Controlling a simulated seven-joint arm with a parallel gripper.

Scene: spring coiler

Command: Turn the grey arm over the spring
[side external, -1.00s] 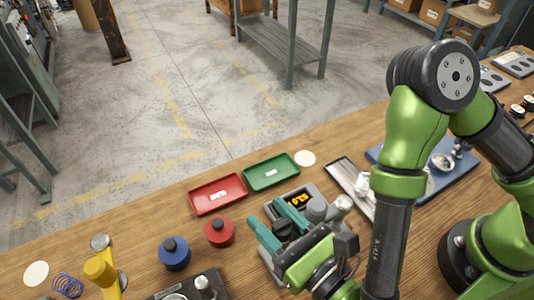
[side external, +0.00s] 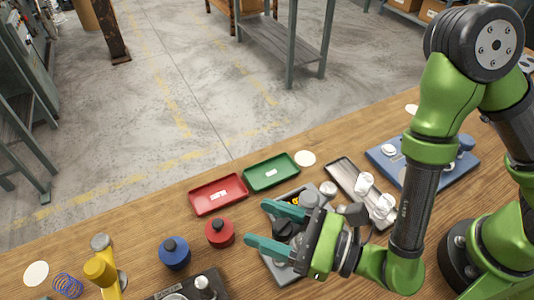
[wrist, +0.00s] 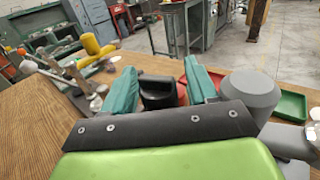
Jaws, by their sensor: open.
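My gripper (side external: 258,222) is open, its two teal fingers pointing left above the grey unit (side external: 281,272) with the yellow display. In the wrist view, a black knob (wrist: 158,92) shows between the fingers (wrist: 160,78); I cannot tell whether they touch it. The blue coil spring (side external: 67,284) stands at the lower left of the side view, well away from my gripper. A grey rod with a pale knob (wrist: 30,66) shows at the left of the wrist view; I cannot tell whether it is the grey arm.
A yellow post (side external: 101,273) stands near the spring. A dark block (side external: 208,291) is at the front edge of the view. A metal tray (side external: 347,179) is right.

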